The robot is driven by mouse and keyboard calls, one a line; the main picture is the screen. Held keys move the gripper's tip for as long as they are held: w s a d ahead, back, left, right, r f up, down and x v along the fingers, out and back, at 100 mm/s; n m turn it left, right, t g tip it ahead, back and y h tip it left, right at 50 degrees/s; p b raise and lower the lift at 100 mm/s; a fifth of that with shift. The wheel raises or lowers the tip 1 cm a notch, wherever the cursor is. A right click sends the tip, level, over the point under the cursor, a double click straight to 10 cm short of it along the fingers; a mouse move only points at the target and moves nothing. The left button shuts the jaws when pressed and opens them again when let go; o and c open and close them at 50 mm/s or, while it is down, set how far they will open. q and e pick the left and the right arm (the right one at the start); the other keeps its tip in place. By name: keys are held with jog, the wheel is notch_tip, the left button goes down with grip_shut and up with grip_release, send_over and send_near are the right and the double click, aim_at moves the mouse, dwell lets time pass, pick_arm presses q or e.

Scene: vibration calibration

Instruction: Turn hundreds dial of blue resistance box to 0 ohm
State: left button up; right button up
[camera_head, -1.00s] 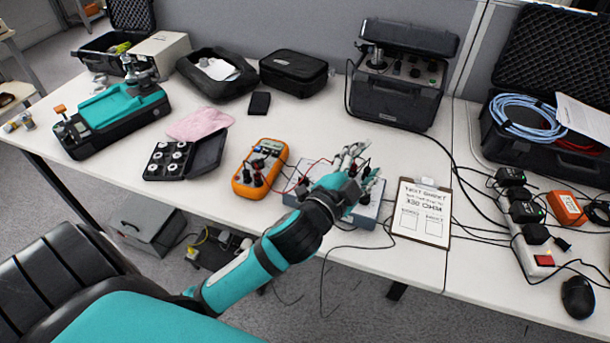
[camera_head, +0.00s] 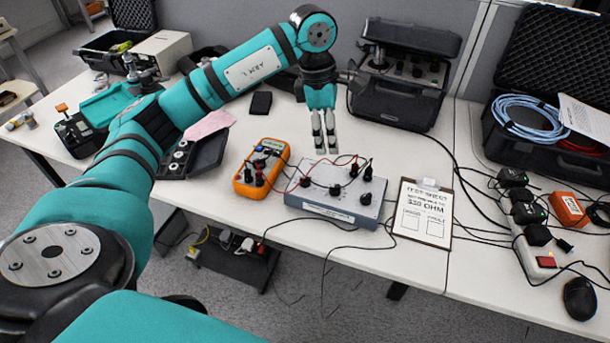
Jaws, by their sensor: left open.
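The blue-grey resistance box (camera_head: 325,206) sits on the white table, left of the test sheet. Several black dials and plugs stand on its top, with red and black leads running to it. One black dial (camera_head: 335,190) is near its front middle; dial markings are too small to read. My left gripper (camera_head: 324,148) points down, open and empty, just behind and above the box's back edge in the picture. It appears apart from the dials. My right gripper is not in view.
An orange multimeter (camera_head: 248,186) lies left of the box. A clipboard test sheet (camera_head: 423,212), reading 330 OHM, lies to its right. A dark instrument case (camera_head: 398,105) stands behind. A power strip (camera_head: 527,255) and cables crowd the right side.

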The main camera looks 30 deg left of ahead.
pick_arm(q)
jog(key=r+y, duration=0.2)
send_over(305, 178)
notch_tip(305, 178, down, 18)
jog(key=shift+w+r+p, duration=0.1)
jog(key=shift+r+p, duration=0.15)
jog(key=shift+p, duration=0.3)
jog(key=shift+c, duration=0.4)
jog(key=shift+n, duration=0.3)
grip_shut()
jog(key=shift+n, duration=2.9)
